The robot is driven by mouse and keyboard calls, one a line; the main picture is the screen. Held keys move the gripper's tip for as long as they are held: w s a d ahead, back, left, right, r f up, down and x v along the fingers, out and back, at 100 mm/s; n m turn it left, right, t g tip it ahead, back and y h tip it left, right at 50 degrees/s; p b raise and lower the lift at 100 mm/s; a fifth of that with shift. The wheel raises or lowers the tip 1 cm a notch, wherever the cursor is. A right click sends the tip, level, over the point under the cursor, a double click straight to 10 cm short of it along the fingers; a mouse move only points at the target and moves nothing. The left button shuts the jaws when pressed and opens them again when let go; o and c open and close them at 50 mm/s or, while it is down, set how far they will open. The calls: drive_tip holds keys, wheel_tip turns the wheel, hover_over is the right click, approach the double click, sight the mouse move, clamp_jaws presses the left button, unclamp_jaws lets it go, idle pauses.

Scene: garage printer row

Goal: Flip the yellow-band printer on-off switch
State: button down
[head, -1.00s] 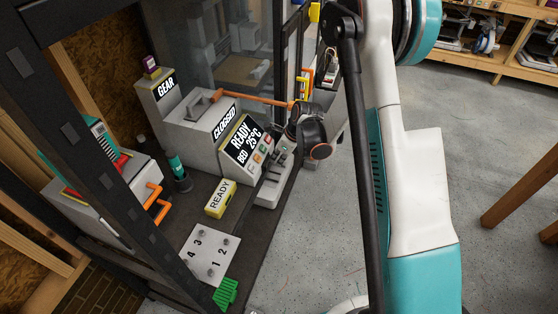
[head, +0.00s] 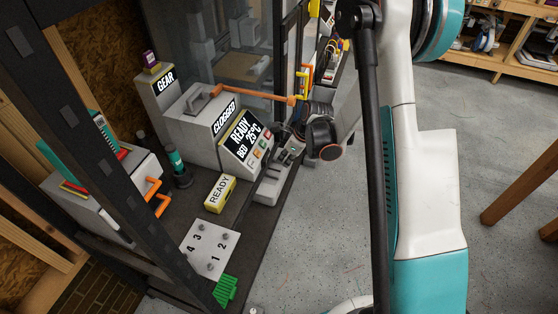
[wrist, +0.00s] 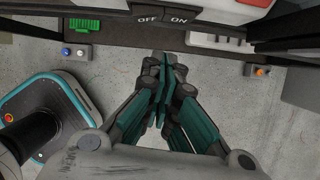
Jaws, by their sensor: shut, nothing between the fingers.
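The yellow-band printer (head: 196,135) stands on the dark bench in the head view, with a tilted yellow-edged screen reading READY, BED 25°C. A dark switch plate (wrist: 163,16) with white OFF and ON labels shows at the top of the wrist view, OFF left and ON right. I cannot tell its rocker position. My gripper (wrist: 164,62) is shut and empty. Its fingertips point toward the switch plate, and a visible gap lies between them in the picture. In the head view my wrist is beside the printer's front right corner, and the fingers are hard to make out.
A yellow READY block (head: 220,194), a white numbered plate (head: 208,248) and a green piece (head: 225,290) lie on the bench. A dark post crosses the left side. Open concrete floor lies right.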

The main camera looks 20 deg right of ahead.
drive_tip(key=d+p+v, duration=0.1)
drive_tip(key=p+v, duration=0.3)
drive_tip(key=v, duration=0.6)
drive_tip(key=shift+s, duration=0.1)
drive_tip(key=s+a+r+n+t+h, duration=0.1)
drive_tip(key=s+a+r+n, duration=0.1)
drive_tip(key=s+r+n, duration=0.5)
drive_tip(key=s+a+r+n+t+h, duration=0.15)
drive_tip(key=r+n, duration=0.35)
drive_tip(key=r, duration=0.5)
drive_tip(key=s+r+n+t, duration=0.1)
drive_tip(key=s+r+n, duration=0.2)
drive_tip(key=s+n, duration=0.4)
drive_tip(key=s+a+r+n, duration=0.1)
drive_tip(key=s+r+n, duration=0.2)
drive_tip(key=s+n, duration=0.4)
drive_tip(key=shift+s+a+t+h, duration=0.3)
drive_tip(key=shift+s+t+h, duration=0.05)
drive_tip(key=shift+s, duration=0.55)
